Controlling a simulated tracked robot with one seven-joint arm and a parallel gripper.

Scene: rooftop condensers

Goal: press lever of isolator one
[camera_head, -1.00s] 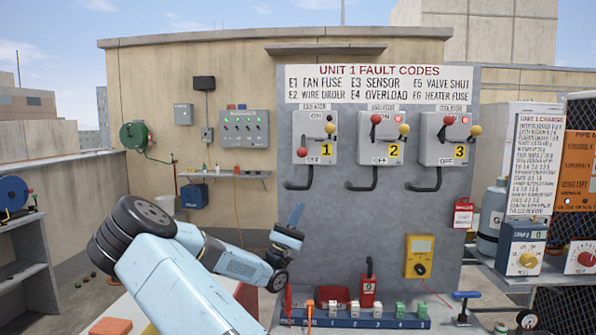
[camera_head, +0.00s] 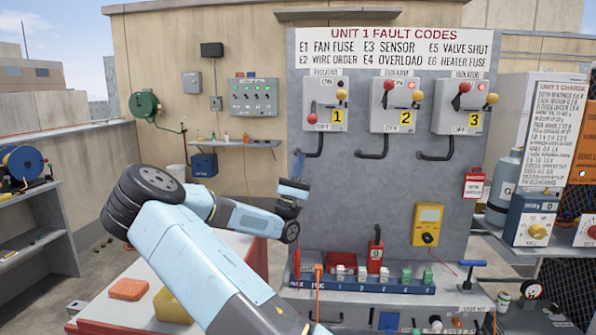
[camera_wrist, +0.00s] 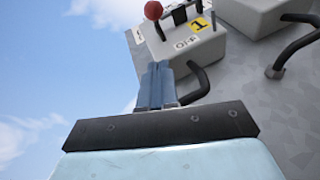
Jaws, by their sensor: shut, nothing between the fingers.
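Isolator one (camera_head: 326,103) is a pale grey box with a yellow "1" label, high on the grey panel. A red ball (camera_head: 312,118) sits low at its left by the OFF plate, and a yellow ball (camera_head: 341,95) sits at its upper right. My gripper (camera_head: 298,160) points up, below and left of this box, with its blue fingers together and empty. In the wrist view, the shut fingers (camera_wrist: 157,75) overlap the lower-left part of the box; the red ball (camera_wrist: 153,10) is beyond them, apart. Whether the fingers touch the box cannot be told.
Isolator two (camera_head: 396,105) and isolator three (camera_head: 462,107) are to the right, both with red balls up. A bent black conduit (camera_head: 318,147) hangs under isolator one. A blue terminal rail (camera_head: 370,285) and yellow meter (camera_head: 428,226) are lower. Panel below the isolators is largely clear.

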